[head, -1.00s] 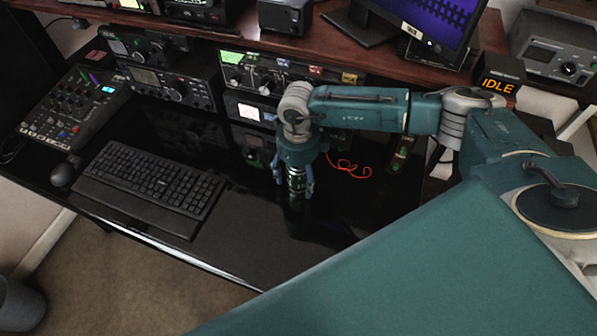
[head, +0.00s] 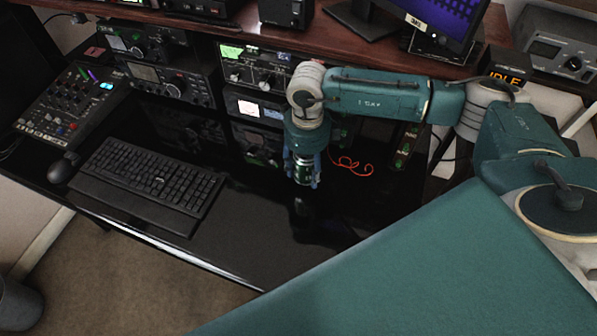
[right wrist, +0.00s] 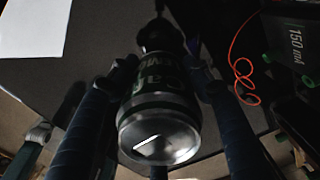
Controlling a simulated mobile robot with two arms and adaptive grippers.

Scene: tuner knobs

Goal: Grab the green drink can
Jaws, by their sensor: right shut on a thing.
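The green drink can (head: 302,172) is between the fingers of my right gripper (head: 302,178) in the head view. It looks upright and held above the glossy black desk (head: 250,235). In the right wrist view the can (right wrist: 155,110) shows its silver end and part of its lettering, with a blue finger of my right gripper (right wrist: 155,105) on each side. The fingers are shut on it. My left gripper is not in view.
A black keyboard (head: 150,180) and a mouse (head: 63,167) lie to the left. A mixer (head: 72,105) and radio units (head: 165,85) stand behind. A red cord (head: 352,164) lies right of the can. The shelf (head: 330,42) runs above; the front desk is clear.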

